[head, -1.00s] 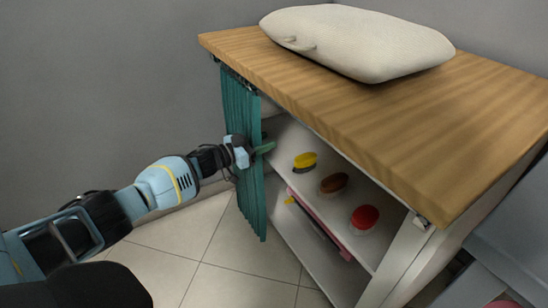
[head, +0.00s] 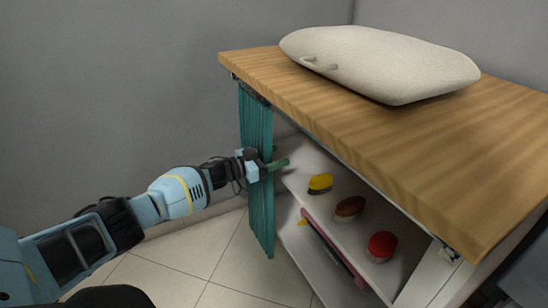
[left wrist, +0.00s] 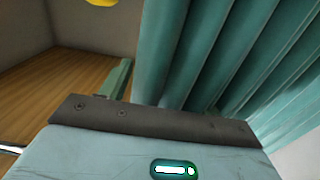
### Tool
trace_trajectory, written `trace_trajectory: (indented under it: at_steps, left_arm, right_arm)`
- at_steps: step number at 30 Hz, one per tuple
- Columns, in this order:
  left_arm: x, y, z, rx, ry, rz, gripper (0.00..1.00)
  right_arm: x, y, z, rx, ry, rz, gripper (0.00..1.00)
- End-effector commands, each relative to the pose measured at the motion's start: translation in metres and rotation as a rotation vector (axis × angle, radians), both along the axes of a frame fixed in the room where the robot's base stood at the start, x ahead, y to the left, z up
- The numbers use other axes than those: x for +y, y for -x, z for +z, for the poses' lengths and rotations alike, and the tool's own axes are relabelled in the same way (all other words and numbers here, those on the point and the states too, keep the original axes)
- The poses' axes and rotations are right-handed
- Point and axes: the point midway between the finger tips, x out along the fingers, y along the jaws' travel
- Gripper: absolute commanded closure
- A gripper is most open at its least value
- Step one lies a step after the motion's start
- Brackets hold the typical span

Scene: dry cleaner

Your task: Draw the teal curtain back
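The teal curtain (head: 257,205) hangs in gathered folds at the far left end of the wooden-topped counter's front. Most of the open front beside it is uncovered. My left gripper (head: 274,164) is at the curtain's upper half, with a green finger showing past its right edge, on the shelf side. In the left wrist view, one green finger (left wrist: 117,79) lies beside the folds of the curtain (left wrist: 215,60). The other finger is not clearly seen, so its grip on the cloth cannot be told. My right gripper is not in view.
A pale, stuffed bag (head: 385,62) lies on the wooden top (head: 400,135). A grey wall stands behind; tiled floor is clear in front.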

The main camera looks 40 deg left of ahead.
Motion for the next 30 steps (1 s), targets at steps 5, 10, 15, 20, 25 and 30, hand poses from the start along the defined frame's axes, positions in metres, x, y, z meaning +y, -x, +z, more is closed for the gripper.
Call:
trace_trajectory:
  at_steps: [5,10,15,20,25,30]
  left_arm:
    - [0.001,0.002,0.001,-0.001,0.000,0.000,0.38]
    - [0.007,0.017,0.002,0.000,0.000,0.001,0.38]
    - [0.015,0.041,0.003,0.000,0.000,0.000,0.38]
    - [0.022,0.060,0.002,0.000,0.000,0.000,0.38]
    - [0.026,0.072,0.001,0.000,0.000,0.000,0.38]
    - [0.027,0.074,0.001,-0.001,0.000,0.000,0.38]
  right_arm:
    - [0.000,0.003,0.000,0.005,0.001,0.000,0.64]
    - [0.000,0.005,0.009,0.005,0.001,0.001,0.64]
    - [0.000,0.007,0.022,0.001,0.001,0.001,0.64]
    - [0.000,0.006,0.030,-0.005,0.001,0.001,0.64]
    - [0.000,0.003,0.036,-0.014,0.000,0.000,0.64]
    - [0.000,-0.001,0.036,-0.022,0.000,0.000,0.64]
